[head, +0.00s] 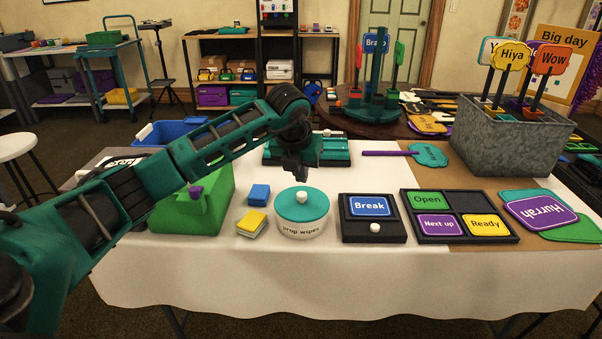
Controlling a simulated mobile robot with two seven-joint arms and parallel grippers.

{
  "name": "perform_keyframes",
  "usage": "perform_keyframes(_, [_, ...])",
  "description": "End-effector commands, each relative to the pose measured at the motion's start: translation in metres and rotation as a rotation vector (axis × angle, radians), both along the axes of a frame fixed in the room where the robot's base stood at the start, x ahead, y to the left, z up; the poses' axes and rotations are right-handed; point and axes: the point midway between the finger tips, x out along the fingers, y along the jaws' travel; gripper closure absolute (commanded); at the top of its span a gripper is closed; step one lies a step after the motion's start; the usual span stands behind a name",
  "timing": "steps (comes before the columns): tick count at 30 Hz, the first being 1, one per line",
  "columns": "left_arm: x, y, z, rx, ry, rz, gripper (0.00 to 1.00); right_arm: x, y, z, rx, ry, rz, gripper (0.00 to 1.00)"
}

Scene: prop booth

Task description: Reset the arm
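My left arm comes in from the left, teal and black, and reaches over the table (330,285). Its gripper (292,178) points down above and behind the round prop wipes tub (301,225), which has a teal lid with a white knob. The gripper is small and dark here, so I cannot tell whether its fingers are open or shut. No object clearly shows in it. My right gripper is not in view.
Near the arm are a green box (196,212), a blue block (259,194) and a yellow block (251,223). To the right are a Break sign holder (373,232), a sign tray (460,195) and a metal bin (505,145) of signs. The table's front strip is clear.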

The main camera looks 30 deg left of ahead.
Motion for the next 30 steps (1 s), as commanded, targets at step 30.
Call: perform_keyframes(30, [0.000, 0.000, 0.037, 0.001, -0.001, 0.000, 1.00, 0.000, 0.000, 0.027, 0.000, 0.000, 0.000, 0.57])
